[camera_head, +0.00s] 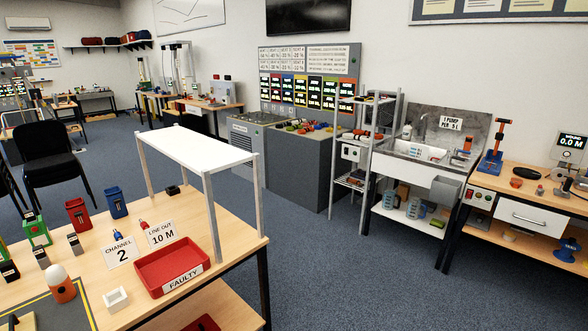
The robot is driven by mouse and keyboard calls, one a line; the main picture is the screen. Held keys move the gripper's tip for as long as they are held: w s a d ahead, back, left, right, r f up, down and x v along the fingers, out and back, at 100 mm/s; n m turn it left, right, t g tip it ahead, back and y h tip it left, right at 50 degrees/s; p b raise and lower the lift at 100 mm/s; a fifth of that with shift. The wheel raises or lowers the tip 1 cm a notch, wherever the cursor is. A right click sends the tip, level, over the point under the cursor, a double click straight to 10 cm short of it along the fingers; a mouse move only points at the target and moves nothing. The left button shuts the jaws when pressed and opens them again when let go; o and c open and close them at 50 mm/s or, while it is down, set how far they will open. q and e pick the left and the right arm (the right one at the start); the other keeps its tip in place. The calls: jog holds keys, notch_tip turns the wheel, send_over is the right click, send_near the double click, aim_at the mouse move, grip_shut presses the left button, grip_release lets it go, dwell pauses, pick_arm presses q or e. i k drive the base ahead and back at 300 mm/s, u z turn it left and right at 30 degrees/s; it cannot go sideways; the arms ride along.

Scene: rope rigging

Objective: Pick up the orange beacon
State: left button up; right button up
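An orange beacon (63,291) with a pale rounded top stands upright at the lower left of the head view. It is on the near wooden table, at the far corner of a dark grey mat (75,318) with a yellow border. Nothing is touching it from above. Neither of my grippers can be made out in this view, so I cannot see how they stand relative to the beacon.
A red FAULTY tray (147,282), a small white box (116,299) and the CHANNEL 2 card (121,252) are right of the beacon. Red (78,214) and blue (116,203) bins stand behind. A white raised shelf (198,147) spans the table's far right side.

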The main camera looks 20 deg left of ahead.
aim_at(56, 277)
jog(key=u, duration=0.9)
jog(key=i, duration=0.9)
jog(key=u, duration=0.7)
